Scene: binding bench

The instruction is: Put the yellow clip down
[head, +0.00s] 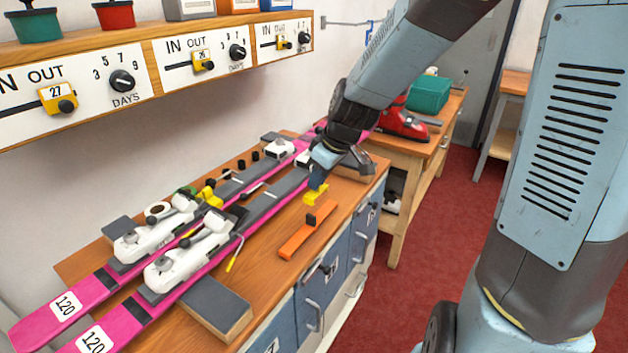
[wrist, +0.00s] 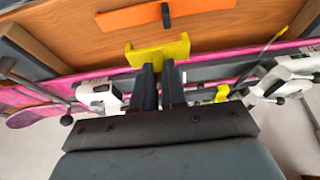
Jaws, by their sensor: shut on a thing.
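The yellow clip (head: 316,194) is held in my gripper (head: 318,183), over the wooden bench top (head: 335,219) between the pink skis and an orange bar. In the wrist view my gripper's two dark fingers (wrist: 159,85) are shut on the yellow clip (wrist: 157,52), which spreads wider than the fingers. I cannot tell whether the clip touches the bench. Another yellow clip-like piece (head: 211,196) sits by the bindings on the far ski.
Two pink skis (head: 112,285) with white bindings (head: 187,255) lie along the bench. An orange bar (head: 297,242) with a dark block lies near the front edge. A dark grey block (head: 217,304) is at the near end. Bare wood surrounds the orange bar.

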